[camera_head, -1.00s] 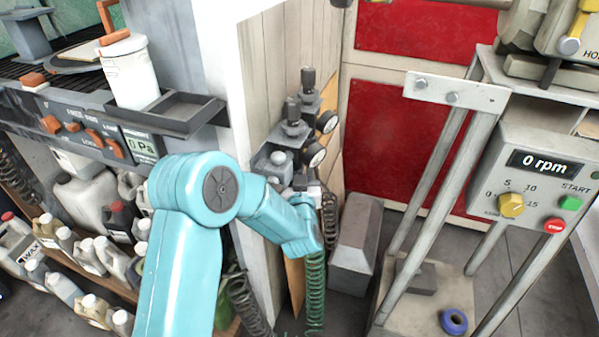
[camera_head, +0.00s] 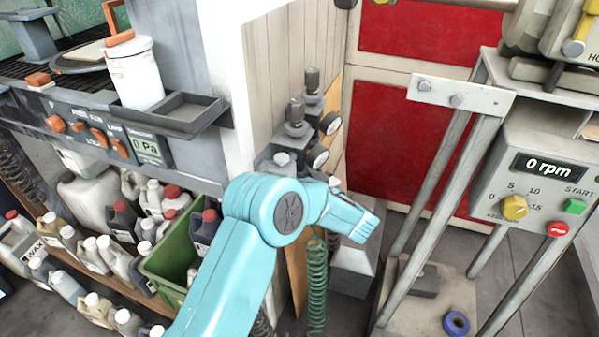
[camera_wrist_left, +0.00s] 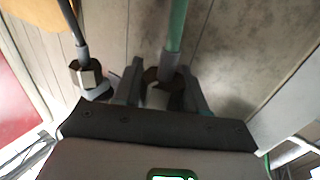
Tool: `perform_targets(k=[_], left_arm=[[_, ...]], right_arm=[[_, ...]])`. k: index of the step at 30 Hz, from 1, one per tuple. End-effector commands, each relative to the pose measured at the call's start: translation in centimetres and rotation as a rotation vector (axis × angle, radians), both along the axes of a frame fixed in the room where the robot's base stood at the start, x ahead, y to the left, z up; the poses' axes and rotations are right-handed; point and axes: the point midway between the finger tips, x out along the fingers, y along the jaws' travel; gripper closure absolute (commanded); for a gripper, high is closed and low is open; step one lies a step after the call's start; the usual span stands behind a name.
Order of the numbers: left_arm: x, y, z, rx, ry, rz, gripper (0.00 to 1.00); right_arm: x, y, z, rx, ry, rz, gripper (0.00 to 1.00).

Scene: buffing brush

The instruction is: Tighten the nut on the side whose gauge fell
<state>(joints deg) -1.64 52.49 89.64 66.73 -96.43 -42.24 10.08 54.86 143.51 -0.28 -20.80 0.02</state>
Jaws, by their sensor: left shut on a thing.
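Two round gauges, a nearer one (camera_head: 318,156) and a farther one (camera_head: 330,123), sit on regulators by the wooden panel; their readings are too small to tell. A green coiled hose (camera_head: 317,285) hangs below. In the left wrist view, my left gripper (camera_wrist_left: 160,85) is shut on a dark nut (camera_wrist_left: 164,76) at the end of the green hose (camera_wrist_left: 177,25). A second, silver nut (camera_wrist_left: 87,75) on a grey hose is left of the fingers, apart from them. My forearm hides the gripper and both nuts in the head view. My right gripper is not in view.
A white post (camera_head: 222,60) and a shelf with bottles and a green crate (camera_head: 168,262) stand left. A grey box (camera_head: 355,262) is behind my forearm. A metal stand (camera_head: 455,150) with a 0 rpm control box (camera_head: 540,175) stands right.

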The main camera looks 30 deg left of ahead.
Motion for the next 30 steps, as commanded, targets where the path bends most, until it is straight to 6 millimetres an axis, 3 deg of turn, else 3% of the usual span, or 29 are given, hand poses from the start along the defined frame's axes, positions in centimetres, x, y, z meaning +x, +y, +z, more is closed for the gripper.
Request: perform_targets(k=[15, 30], left_arm=[[-0.56, 0.07, 0.02, 0.001, -0.001, 0.309, 0.89], [-0.68, 0.12, 0.05, 0.002, 0.000, 0.359, 0.89]], right_arm=[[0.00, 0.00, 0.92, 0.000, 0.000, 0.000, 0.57], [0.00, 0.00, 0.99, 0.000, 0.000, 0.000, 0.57]])
